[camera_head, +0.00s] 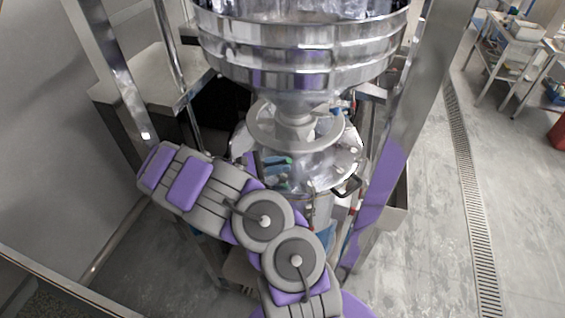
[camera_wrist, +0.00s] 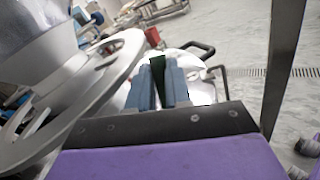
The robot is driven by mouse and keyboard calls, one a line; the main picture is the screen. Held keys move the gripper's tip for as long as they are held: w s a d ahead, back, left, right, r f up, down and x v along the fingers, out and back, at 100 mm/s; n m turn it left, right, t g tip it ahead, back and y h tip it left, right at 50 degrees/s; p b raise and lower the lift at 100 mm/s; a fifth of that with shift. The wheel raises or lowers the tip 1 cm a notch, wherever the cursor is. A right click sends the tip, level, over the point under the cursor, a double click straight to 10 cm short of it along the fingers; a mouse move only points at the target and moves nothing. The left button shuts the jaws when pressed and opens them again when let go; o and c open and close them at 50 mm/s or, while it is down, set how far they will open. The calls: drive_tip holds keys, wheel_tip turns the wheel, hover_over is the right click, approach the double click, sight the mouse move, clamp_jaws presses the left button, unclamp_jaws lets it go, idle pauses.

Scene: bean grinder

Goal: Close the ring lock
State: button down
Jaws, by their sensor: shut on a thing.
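The metal drum (camera_head: 318,206) stands below the grinder with a shiny lid (camera_head: 330,160). Its rim, where the ring lock would sit, is largely hidden by my arm. My gripper (camera_head: 279,169) is over the near left part of the lid. In the wrist view my gripper (camera_wrist: 158,68) shows two blue-grey fingers close together, with a dark green part (camera_wrist: 157,66) between them. I cannot tell whether that part belongs to the ring lock. The lid (camera_wrist: 199,80) lies behind the fingers, with a black handle (camera_wrist: 196,46) at its far edge.
A wide steel hopper (camera_head: 300,55) and a grey disc (camera_head: 262,130) hang above the lid; the disc (camera_wrist: 70,112) is close left of my gripper in the wrist view. Steel posts (camera_head: 405,95) stand at both sides. Open floor (camera_head: 425,240) lies to the right.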

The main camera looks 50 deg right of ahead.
drive_tip(key=shift+w+a+f+n+g+h, duration=0.3)
drive_tip(key=shift+n+h, duration=0.1)
drive_tip(key=shift+h, duration=0.1)
drive_tip(key=shift+w+r, duration=0.1)
drive_tip(key=shift+w+r, duration=0.1)
drive_tip(key=shift+r, duration=0.05)
drive_tip(key=c, duration=1.5)
unclamp_jaws()
drive_tip(key=o, duration=0.4)
drive_tip(key=shift+a+r, duration=0.1)
drive_tip(key=shift+a, duration=0.4)
drive_tip(key=shift+d, duration=0.3)
drive_tip(key=shift+w+f, duration=0.2)
drive_tip(key=shift+v, duration=3.55)
